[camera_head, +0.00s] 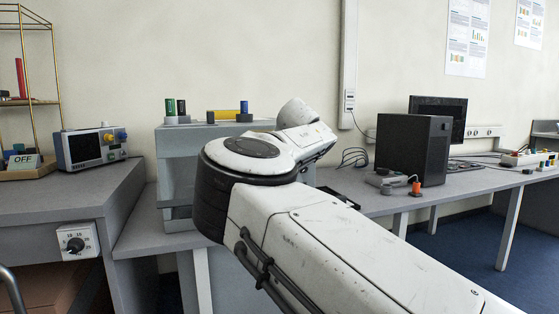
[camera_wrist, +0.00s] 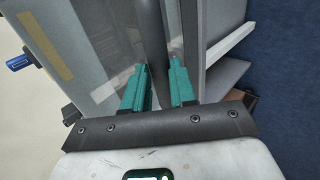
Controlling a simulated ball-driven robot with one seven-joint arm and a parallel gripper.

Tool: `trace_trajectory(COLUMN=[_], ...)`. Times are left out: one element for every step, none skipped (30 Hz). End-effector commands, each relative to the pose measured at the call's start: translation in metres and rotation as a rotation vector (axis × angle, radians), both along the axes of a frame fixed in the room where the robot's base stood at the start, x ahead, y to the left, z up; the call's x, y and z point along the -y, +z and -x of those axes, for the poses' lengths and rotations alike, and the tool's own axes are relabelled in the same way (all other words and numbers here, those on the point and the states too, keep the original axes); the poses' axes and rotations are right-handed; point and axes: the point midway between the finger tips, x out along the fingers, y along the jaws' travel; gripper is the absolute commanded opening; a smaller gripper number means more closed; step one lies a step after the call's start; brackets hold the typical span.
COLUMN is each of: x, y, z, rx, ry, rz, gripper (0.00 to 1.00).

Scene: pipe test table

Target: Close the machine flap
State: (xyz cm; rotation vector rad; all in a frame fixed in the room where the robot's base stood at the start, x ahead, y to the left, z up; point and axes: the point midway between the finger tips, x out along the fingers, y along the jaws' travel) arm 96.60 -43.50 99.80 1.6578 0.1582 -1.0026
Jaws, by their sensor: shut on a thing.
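The grey machine (camera_head: 178,165) stands on the table left of centre in the head view, partly hidden behind my arm. In the wrist view a see-through grey panel (camera_wrist: 95,45), which looks like its flap, fills the upper left. A dark grey bar (camera_wrist: 150,40), which looks like the flap's handle, runs down between the teal fingers. My gripper (camera_wrist: 159,75) is shut on this bar. In the head view my gripper is hidden behind my arm. How far the flap stands open cannot be told.
Green, blue and yellow parts sit on the machine's top. A measuring device (camera_head: 92,146) stands on the left bench. A black computer case (camera_head: 412,155) and a monitor (camera_head: 441,107) stand on the right table. Blue floor (camera_wrist: 285,80) shows at the right of the wrist view.

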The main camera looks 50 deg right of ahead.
Motion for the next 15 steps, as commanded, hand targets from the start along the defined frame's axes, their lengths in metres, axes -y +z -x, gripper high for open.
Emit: trace_trajectory(x=[0.002, 0.002, 0.004, 0.005, 0.007, 0.008, 0.008, 0.007, 0.007, 0.007, 0.007, 0.007, 0.007, 0.007, 0.007], y=[-0.028, -0.032, -0.038, -0.043, -0.048, -0.049, -0.047, -0.047, -0.045, -0.044, -0.044, -0.043, -0.042, -0.042, -0.041], z=[0.003, 0.001, -0.001, -0.003, -0.005, -0.007, -0.007, -0.007, -0.007, -0.008, -0.008, -0.008, -0.008, -0.009, -0.009], rx=[-0.036, -0.037, -0.037, -0.037, -0.037, -0.035, -0.034, -0.034, -0.032, -0.031, -0.030, -0.028, -0.028, -0.028, -0.027], ry=[-0.002, -0.001, -0.001, -0.001, -0.001, -0.002, -0.002, -0.001, -0.001, -0.001, -0.001, -0.001, 0.001, 0.001, 0.001], rz=[-0.023, -0.024, -0.024, -0.024, -0.024, -0.023, -0.022, -0.022, -0.021, -0.018, -0.018, -0.017, -0.017, -0.016, -0.016], gripper=[0.00, 0.00, 0.00, 0.00, 0.00, 0.00, 0.02, 0.05, 0.08, 0.11, 0.14, 0.18, 0.21, 0.24, 0.28])
